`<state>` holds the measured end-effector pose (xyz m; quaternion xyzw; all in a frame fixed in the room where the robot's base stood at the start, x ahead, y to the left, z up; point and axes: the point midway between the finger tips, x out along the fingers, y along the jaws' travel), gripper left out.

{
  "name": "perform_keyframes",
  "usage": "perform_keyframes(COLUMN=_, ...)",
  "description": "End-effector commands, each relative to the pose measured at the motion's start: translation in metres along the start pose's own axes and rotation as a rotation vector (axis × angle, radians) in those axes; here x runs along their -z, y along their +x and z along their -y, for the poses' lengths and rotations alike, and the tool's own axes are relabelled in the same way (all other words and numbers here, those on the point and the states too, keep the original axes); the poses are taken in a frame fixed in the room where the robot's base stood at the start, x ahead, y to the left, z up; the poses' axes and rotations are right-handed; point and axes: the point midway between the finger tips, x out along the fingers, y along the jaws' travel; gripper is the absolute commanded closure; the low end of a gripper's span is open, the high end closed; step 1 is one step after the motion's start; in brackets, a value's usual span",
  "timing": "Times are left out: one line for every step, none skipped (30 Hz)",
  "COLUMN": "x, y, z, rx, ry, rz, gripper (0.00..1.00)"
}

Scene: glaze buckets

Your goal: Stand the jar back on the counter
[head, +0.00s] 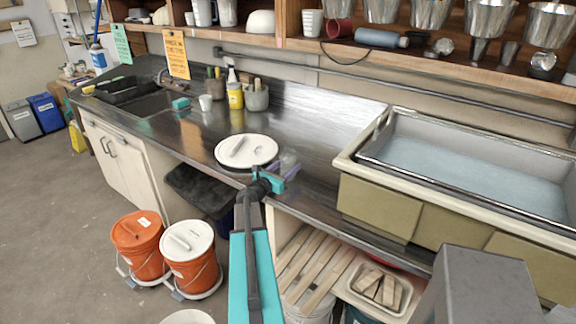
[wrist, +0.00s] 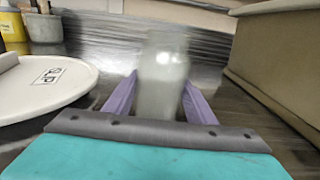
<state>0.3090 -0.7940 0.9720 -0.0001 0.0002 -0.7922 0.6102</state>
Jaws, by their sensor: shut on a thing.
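The jar (wrist: 164,72) is pale, cloudy and blurred in the wrist view. It stands upright between the two purple fingers of my gripper (wrist: 161,88), which are shut on it. In the head view my gripper (head: 288,163) is over the counter's (head: 310,189) front part, just right of a white lid; the jar is hard to make out there. Whether the jar's base touches the counter is hidden behind the gripper body.
The round white lid (head: 246,150), labelled in the wrist view (wrist: 45,85), lies close on the left. A large cream sink trough (head: 350,158) stands on the right. A yellow bottle (head: 235,95) and grey crock (head: 257,97) stand behind. The counter behind the gripper is clear.

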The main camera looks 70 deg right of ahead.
Motion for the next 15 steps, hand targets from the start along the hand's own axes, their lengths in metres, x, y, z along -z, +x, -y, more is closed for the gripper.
perform_keyframes(x=0.0005, y=0.0000, z=0.0001, rx=0.000, ry=0.000, rz=0.000, gripper=0.86)
perform_keyframes(x=0.0007, y=0.0000, z=0.0001, rx=0.000, ry=0.000, rz=0.000, gripper=0.86)
perform_keyframes(x=0.0008, y=-0.0001, z=0.0002, rx=0.000, ry=0.000, rz=0.001, gripper=0.86)
perform_keyframes(x=0.0007, y=-0.0001, z=0.0002, rx=0.000, ry=0.000, rz=0.001, gripper=0.86)
perform_keyframes(x=0.0007, y=-0.0001, z=0.0002, rx=0.000, ry=0.000, rz=0.000, gripper=0.86)
perform_keyframes(x=0.0007, y=0.0000, z=0.0001, rx=0.000, ry=0.000, rz=0.000, gripper=0.86)
perform_keyframes(x=0.0006, y=-0.0001, z=0.0002, rx=0.000, ry=0.000, rz=0.000, gripper=0.86)
perform_keyframes(x=0.0008, y=-0.0001, z=0.0002, rx=0.000, ry=0.000, rz=0.000, gripper=0.86)
perform_keyframes(x=0.0014, y=0.0000, z=0.0002, rx=0.000, ry=0.000, rz=0.000, gripper=0.86)
perform_keyframes(x=0.0023, y=0.0000, z=0.0002, rx=0.000, ry=0.000, rz=0.000, gripper=0.86)
perform_keyframes(x=0.0031, y=0.0000, z=0.0001, rx=0.000, ry=0.000, rz=0.000, gripper=0.86)
perform_keyframes(x=0.0040, y=0.0000, z=0.0002, rx=0.000, ry=0.000, rz=0.000, gripper=0.86)
perform_keyframes(x=0.0045, y=0.0000, z=0.0002, rx=0.000, ry=0.000, rz=0.000, gripper=0.86)
perform_keyframes(x=0.0039, y=0.0000, z=0.0001, rx=0.000, ry=0.000, rz=0.000, gripper=0.47)
perform_keyframes(x=0.0034, y=0.0000, z=0.0001, rx=0.000, ry=0.000, rz=0.000, gripper=0.40)
